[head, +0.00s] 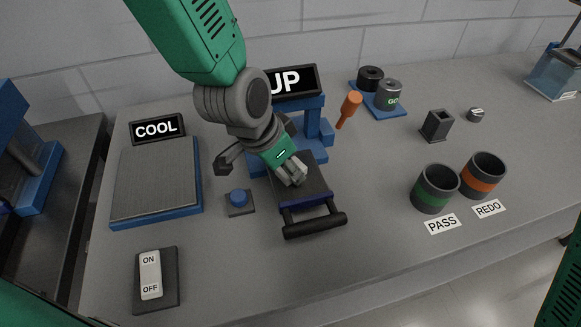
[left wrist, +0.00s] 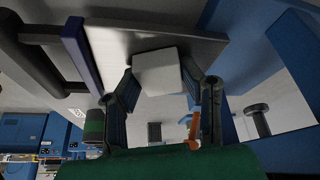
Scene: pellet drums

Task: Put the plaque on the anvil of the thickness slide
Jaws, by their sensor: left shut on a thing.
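The thickness slide (head: 322,207) is a dark flat carriage with a blue front edge and a black bar handle (head: 315,225), in front of a blue frame (head: 320,124) under a sign reading UP. My left gripper (head: 291,171) points down over the carriage. In the left wrist view its fingers (left wrist: 160,82) are shut on the plaque (left wrist: 158,70), a pale square piece, against the grey carriage surface behind it. In the head view the fingers mostly hide the plaque. I cannot tell whether it touches the carriage. My right gripper is out of view.
A COOL plate (head: 156,182), a blue button (head: 239,198) and an ON/OFF switch (head: 153,276) are left. The PASS cup (head: 435,190) and REDO cup (head: 483,177) stand right. An orange-handled tool (head: 349,104) is near the frame. The front right bench is clear.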

